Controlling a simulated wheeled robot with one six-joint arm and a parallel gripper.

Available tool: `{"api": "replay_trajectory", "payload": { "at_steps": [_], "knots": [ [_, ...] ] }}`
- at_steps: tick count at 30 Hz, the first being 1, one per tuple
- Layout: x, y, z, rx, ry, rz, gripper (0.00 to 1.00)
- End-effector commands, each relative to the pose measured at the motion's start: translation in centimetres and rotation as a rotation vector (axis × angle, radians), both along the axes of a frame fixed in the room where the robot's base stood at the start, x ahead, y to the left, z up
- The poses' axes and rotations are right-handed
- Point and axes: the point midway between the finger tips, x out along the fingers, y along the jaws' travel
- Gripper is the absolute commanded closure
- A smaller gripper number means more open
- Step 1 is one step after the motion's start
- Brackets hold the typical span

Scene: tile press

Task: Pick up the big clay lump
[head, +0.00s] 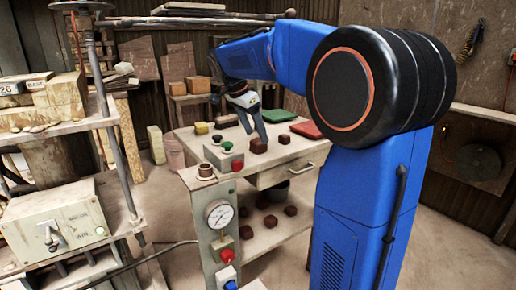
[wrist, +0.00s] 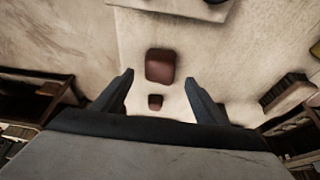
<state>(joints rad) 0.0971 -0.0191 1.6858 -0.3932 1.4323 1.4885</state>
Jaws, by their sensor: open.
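The big clay lump (wrist: 160,66) is a reddish-brown rounded block on the pale tabletop. In the wrist view it lies between and slightly beyond my fingertips, with clear gaps on both sides. In the head view a brown lump (head: 258,147), likely the same one, sits just below my gripper (head: 255,128). A smaller brown lump (wrist: 155,102) lies closer to the palm in the wrist view. My gripper (wrist: 158,77) is open, empty and pointing down over the table, with the fingers apart from the lump.
The worktable (head: 207,150) also holds a green pad (head: 278,115), a red pad (head: 307,129), a yellow block (head: 201,128) and a control box with buttons. A pressure gauge (head: 220,214) stands at its front. Several brown lumps lie on the lower shelf (head: 262,238).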

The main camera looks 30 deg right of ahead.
Motion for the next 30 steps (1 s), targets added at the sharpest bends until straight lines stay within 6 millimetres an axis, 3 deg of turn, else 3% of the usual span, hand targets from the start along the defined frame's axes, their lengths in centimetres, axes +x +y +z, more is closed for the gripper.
{"api": "replay_trajectory", "payload": {
  "at_steps": [9, 18, 24, 25, 30],
  "knots": [
    [-0.1, -1.4, -3.7, 0.000, 0.002, -0.001, 0.34],
    [-0.1, -1.5, -4.0, 0.000, 0.000, 0.000, 0.34],
    [-0.1, -1.5, -4.0, 0.000, 0.000, 0.000, 0.82],
    [-0.1, -1.5, -4.0, 0.000, 0.000, 0.000, 0.86],
    [-0.1, -1.5, -3.9, 0.000, 0.000, 0.000, 0.86]
  ]
}}
